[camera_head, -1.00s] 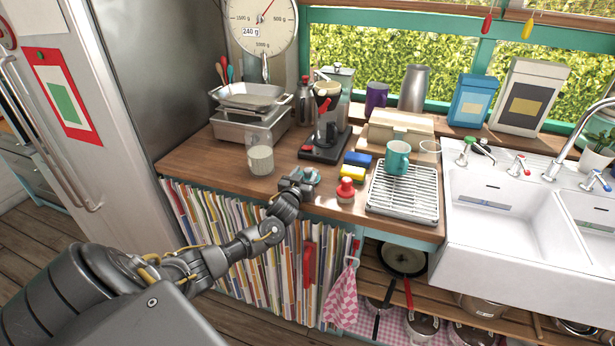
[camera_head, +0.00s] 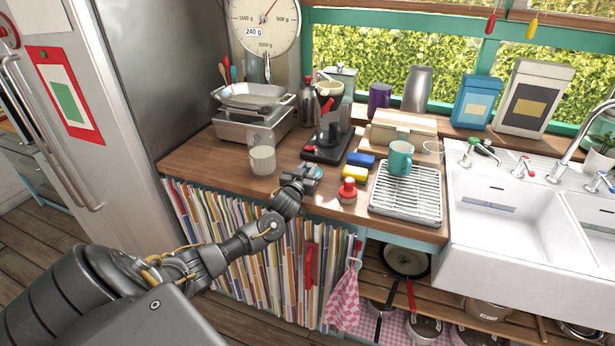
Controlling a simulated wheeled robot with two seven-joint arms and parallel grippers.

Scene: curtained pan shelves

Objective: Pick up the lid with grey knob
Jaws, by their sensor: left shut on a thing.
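My left gripper (camera_head: 308,174) is over the front edge of the wooden counter, left of the red-topped container (camera_head: 347,189). It is shut on a small teal piece (camera_head: 317,172), mostly hidden by the fingers. I cannot make out a grey knob on it, nor tell whether it is clear of the counter. Under the counter at lower right, pots with lids (camera_head: 424,328) stand on a checked cloth; their knobs are too small to tell apart. My right gripper is not in view.
A glass jar (camera_head: 262,160) stands left of the gripper, and blue and yellow sponges (camera_head: 356,172) lie to its right. A drying rack (camera_head: 406,205) bears a teal mug (camera_head: 399,160). A checked towel (camera_head: 344,300) hangs below the counter edge.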

